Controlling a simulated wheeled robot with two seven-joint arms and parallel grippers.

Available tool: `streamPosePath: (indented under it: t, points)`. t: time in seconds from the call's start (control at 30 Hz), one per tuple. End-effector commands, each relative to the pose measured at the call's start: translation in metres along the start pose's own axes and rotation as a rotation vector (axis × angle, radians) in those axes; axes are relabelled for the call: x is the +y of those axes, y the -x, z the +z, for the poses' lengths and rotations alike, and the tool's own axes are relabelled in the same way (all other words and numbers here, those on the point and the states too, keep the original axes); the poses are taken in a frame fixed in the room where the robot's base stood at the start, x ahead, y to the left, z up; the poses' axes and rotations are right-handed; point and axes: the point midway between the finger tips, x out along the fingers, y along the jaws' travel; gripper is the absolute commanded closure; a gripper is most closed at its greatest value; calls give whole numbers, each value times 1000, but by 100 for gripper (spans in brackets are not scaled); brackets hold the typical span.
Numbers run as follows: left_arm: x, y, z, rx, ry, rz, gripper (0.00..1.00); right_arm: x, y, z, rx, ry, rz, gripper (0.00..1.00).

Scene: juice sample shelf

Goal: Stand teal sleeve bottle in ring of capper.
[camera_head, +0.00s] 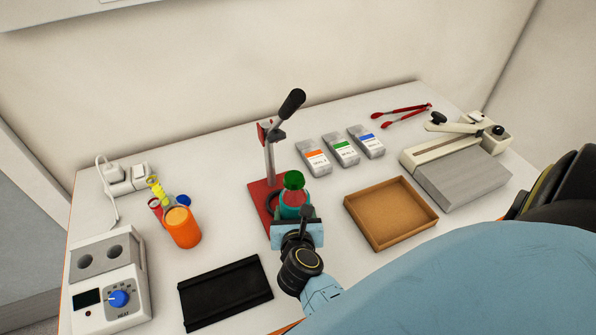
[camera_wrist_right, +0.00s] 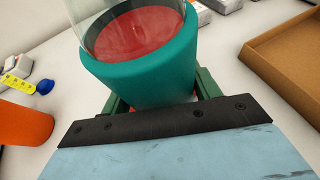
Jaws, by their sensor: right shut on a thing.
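The teal sleeve bottle (camera_head: 290,212) has red contents and a green cap, and looks roughly upright in the head view. My right gripper (camera_head: 292,221) is shut on it; in the wrist view the green fingers (camera_wrist_right: 207,84) flank the teal sleeve (camera_wrist_right: 145,76). The capper (camera_head: 270,160) has a red base, a post and a black-handled lever. Its dark ring (camera_head: 269,201) shows partly just left of the bottle; the bottle hides the rest. I cannot tell whether the bottle is inside the ring or in front of it. My left gripper is not in view.
A brown tray (camera_head: 429,221) lies right of the capper, with several grey pouches (camera_head: 343,151) behind. A sealer (camera_head: 462,172) and red tongs (camera_head: 402,114) are farther right.

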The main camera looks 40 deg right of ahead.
Motion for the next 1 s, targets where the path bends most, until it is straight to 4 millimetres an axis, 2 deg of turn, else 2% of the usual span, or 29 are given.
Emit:
streamPosePath:
  t: [1.0]
  points:
    - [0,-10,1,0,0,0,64,24,-61,26,-4,-1,1,69]
